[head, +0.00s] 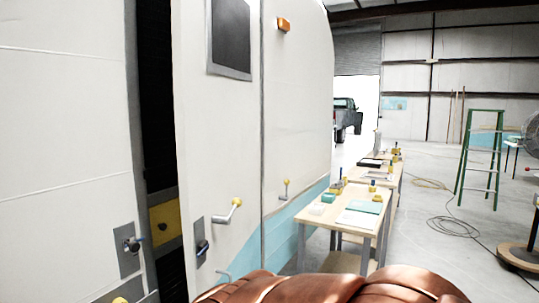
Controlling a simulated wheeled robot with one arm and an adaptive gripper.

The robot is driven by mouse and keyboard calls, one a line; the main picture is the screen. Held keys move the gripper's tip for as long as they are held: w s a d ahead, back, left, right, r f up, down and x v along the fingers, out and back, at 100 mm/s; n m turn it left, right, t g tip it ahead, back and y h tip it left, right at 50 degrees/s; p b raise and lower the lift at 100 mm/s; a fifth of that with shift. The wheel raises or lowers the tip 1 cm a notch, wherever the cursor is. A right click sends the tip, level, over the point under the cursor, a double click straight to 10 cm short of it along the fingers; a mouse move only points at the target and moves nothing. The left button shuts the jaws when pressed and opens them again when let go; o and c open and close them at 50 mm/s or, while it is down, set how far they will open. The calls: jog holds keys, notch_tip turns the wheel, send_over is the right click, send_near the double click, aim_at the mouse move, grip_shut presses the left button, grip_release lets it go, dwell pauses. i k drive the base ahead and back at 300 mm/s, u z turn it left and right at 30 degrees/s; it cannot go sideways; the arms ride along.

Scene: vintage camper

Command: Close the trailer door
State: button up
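The trailer door (215,140) is a tall off-white panel with a dark window (231,37) near its top. It stands ajar, with a tall dark gap between its left edge and the trailer wall (65,140). A latch with a dark knob (202,247) sits low near the door's left edge, and a pale handle (229,212) is right of it. A metal plate with a knob (130,246) is on the wall left of the gap. A copper-coloured part of my arm crosses the bottom, in front of the lower door area. My gripper is not in view.
Right of the trailer, work tables (345,232) hold several small items. Farther right are a green stepladder (480,165), loose cable (455,227) on the floor and a fan (533,135). A dark vehicle (346,118) stands at the open doorway. Grey floor between them is partly clear.

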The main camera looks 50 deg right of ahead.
aim_at(216, 44)
jog(key=z, duration=1.1)
jog(key=k, duration=1.25)
jog(key=u, duration=0.85)
jog(key=i, duration=1.55)
jog(key=z, duration=0.3)
